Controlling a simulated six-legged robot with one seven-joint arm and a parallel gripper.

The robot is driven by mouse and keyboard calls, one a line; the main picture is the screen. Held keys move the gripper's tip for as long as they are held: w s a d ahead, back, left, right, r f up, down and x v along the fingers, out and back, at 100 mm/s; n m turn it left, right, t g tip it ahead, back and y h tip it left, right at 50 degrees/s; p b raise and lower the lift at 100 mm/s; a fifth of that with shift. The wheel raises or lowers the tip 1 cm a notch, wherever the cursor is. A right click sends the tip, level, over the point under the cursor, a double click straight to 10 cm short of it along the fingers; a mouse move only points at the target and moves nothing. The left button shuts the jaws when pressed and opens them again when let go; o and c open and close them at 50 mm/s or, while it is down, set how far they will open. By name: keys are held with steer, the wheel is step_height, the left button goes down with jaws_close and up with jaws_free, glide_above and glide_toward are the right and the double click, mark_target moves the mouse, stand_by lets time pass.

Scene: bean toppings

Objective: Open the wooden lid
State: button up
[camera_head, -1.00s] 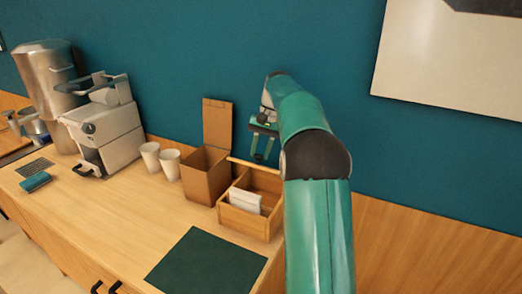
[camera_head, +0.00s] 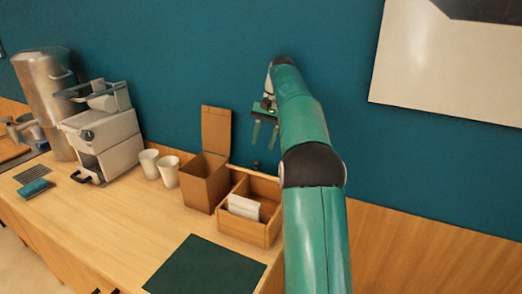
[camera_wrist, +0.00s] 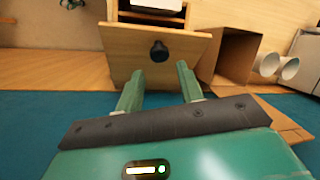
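The wooden lid (camera_wrist: 190,48) stands open at the back of the wooden box (camera_head: 245,230), its outer face with a black knob (camera_wrist: 158,50) towards the wrist camera. In the head view only a thin edge of the lid (camera_head: 248,174) shows behind the box, with the knob (camera_head: 256,165) above it. My gripper (camera_head: 265,145) is above the knob, open and empty. In the wrist view the knob appears just beyond and between the fingertips of my gripper (camera_wrist: 157,75), apart from them. White packets (camera_head: 243,207) lie in the box.
A tall brown carton (camera_head: 203,182) with its flap up stands left of the box. Two white cups (camera_head: 160,166) and a coffee machine (camera_head: 103,135) are further left. A dark green mat (camera_head: 205,265) lies in front. The blue wall (camera_head: 175,90) is close behind.

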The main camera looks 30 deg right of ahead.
steer(key=shift+d+r, duration=0.25)
steer(key=shift+r, duration=0.45)
